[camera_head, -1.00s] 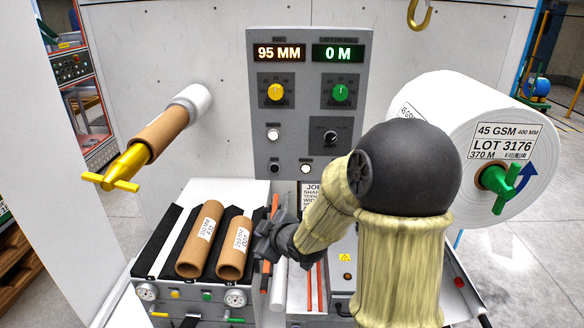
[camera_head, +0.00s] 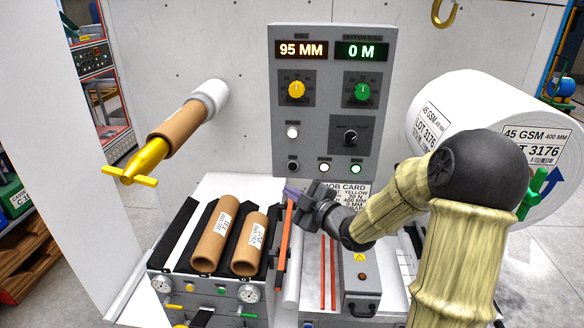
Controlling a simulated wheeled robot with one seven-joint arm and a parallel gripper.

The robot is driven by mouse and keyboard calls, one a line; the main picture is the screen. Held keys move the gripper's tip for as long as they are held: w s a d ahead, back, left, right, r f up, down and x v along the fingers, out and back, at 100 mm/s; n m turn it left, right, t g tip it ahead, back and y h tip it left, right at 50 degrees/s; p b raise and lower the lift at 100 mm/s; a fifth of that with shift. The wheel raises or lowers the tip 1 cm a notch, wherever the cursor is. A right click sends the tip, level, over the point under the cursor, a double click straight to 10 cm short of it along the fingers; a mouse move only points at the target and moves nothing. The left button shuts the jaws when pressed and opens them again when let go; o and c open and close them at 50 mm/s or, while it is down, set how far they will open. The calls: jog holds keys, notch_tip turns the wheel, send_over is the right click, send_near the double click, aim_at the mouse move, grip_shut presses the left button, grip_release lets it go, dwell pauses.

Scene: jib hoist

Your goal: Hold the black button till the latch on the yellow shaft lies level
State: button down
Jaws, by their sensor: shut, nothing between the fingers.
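The yellow shaft (camera_head: 146,160) sticks out from the wall at left and carries a brown cardboard core (camera_head: 177,127). Its latch (camera_head: 130,178) is a yellow crossbar at the free end, lying across the shaft and sloping slightly down to the right in the picture. The black button (camera_head: 292,165) is low on the left of the grey control panel (camera_head: 318,205), under a white button. My gripper (camera_head: 286,190) is shut and empty, its fingertips just below the black button in the picture. I cannot tell how far they are from the panel; no contact with the button shows.
Two cardboard cores (camera_head: 212,240) lie on the bench at lower left. A large white roll (camera_head: 470,105) stands at right, partly behind my arm. An orange strip (camera_head: 284,235) stands close under my gripper. A white button (camera_head: 324,167) and green button (camera_head: 356,169) sit right of the black one.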

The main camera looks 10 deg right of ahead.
aim_at(293, 167)
jog(key=shift+w+d+p, duration=0.35)
jog(key=shift+w+d, duration=0.1)
jog(key=shift+w, duration=0.85)
jog(key=shift+w+d+p, duration=0.35)
jog(key=shift+w+d, duration=0.05)
jog(key=shift+w, duration=0.9)
jog(key=shift+w+d+p, duration=0.35)
jog(key=shift+w+d, duration=0.1)
jog(key=shift+w, duration=0.85)
jog(key=shift+w+f, duration=0.1)
jog(key=shift+w, duration=0.05)
jog(key=shift+a, duration=0.1)
jog(key=shift+s+d, duration=0.2)
jog(key=shift+s, duration=0.05)
jog(key=shift+a, duration=0.1)
jog(key=shift+w, duration=0.2)
